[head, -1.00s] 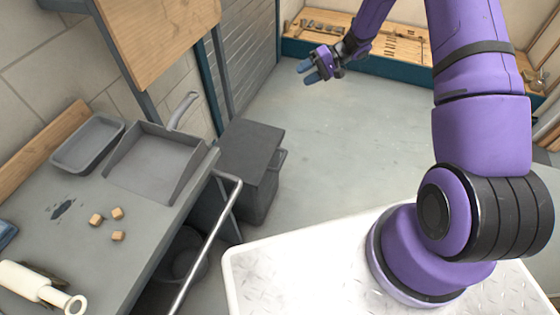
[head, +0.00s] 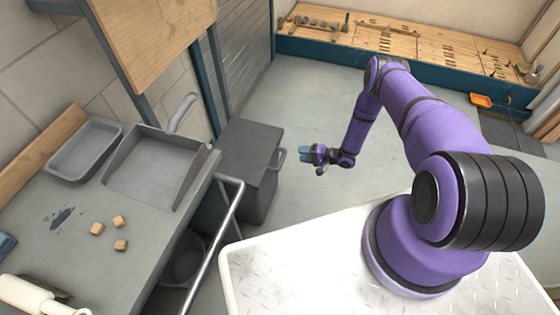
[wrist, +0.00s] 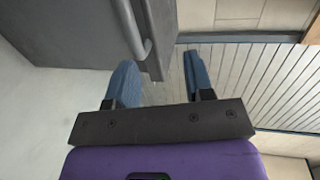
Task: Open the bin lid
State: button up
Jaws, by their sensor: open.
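The bin (head: 247,168) is a dark grey box with a flat lid, standing on the floor right of the workbench. Its lid (head: 248,146) is closed, and a bar handle (head: 278,158) sticks out on its right side. My gripper (head: 305,154) is open and empty, a short way right of the handle and apart from it. In the wrist view the two blue fingers of my gripper (wrist: 163,84) point toward the bin. The handle (wrist: 133,32) runs just beyond the left finger, and the dark bin (wrist: 70,35) fills the upper left.
The workbench (head: 85,255) at left carries a dustpan (head: 157,165), a grey tray (head: 85,150) and several small wooden blocks (head: 119,221). A metal rail (head: 212,245) runs along its edge. Open floor (head: 320,105) lies beyond and right of the bin.

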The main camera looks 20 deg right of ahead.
jog(key=t, duration=0.1)
send_near(281, 160)
jog(key=shift+m+h, duration=0.3)
jog(key=shift+m, duration=0.1)
jog(key=x, duration=1)
jog(key=shift+f, duration=0.35)
grip_shut()
